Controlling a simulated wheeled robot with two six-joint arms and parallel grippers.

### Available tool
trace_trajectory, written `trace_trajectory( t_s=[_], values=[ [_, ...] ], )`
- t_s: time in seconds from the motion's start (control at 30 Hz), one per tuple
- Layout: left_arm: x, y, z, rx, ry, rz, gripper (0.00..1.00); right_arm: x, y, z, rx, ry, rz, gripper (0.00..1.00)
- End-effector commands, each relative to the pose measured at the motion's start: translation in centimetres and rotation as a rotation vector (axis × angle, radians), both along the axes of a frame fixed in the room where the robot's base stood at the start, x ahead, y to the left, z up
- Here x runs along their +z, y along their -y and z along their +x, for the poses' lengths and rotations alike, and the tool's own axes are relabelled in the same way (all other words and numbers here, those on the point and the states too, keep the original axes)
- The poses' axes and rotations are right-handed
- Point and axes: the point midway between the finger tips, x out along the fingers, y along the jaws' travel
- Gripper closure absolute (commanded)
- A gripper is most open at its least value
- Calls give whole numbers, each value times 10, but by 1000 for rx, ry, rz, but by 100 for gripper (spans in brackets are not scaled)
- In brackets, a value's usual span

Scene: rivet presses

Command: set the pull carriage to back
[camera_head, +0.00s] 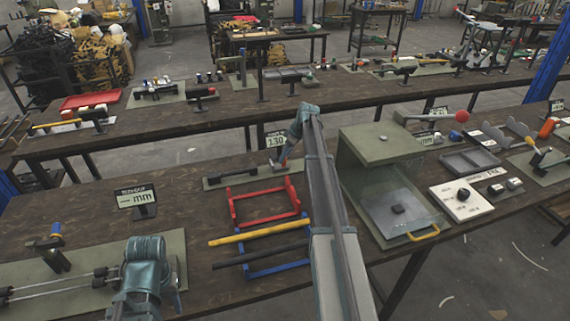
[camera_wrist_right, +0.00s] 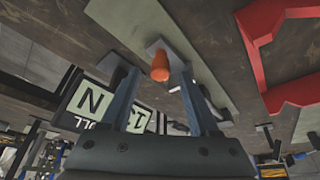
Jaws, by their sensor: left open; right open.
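In the right wrist view the orange knob (camera_wrist_right: 160,68) is between the two fingers of my right gripper (camera_wrist_right: 153,76), which are apart. The green plate (camera_wrist_right: 175,28) lies beyond it. Whether a finger touches the knob I cannot tell. My right gripper also shows in the head view (camera_head: 283,158), partly hidden by its arm. My left gripper (camera_head: 145,285) is at the lower left, away from the carriage, its fingers hardly showing.
A red frame (camera_head: 265,221) and a blue frame (camera_head: 278,268) with yellow and black bars stand in front of the carriage. A green press (camera_head: 380,143) stands to the right. A mm sign (camera_head: 137,198) stands at left. The table between that sign and the red frame is clear.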

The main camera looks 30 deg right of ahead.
Motion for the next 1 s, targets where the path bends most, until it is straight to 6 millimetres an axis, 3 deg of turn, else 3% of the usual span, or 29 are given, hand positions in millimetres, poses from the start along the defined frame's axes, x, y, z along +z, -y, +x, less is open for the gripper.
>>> trace_trajectory(
  t_s=[0.1,0.43,0.77,1.0],
  values=[
    [-12,0,0,0,0,0,50,-12,-2,4,1,0,0,38],
    [-12,0,0,0,0,0,50,-12,-3,5,1,0,0,38],
    [-12,0,0,0,0,0,50,-12,-3,5,0,0,0,98],
    [-12,0,0,0,0,0,50,-12,-3,5,0,0,0,100]
  ],
)
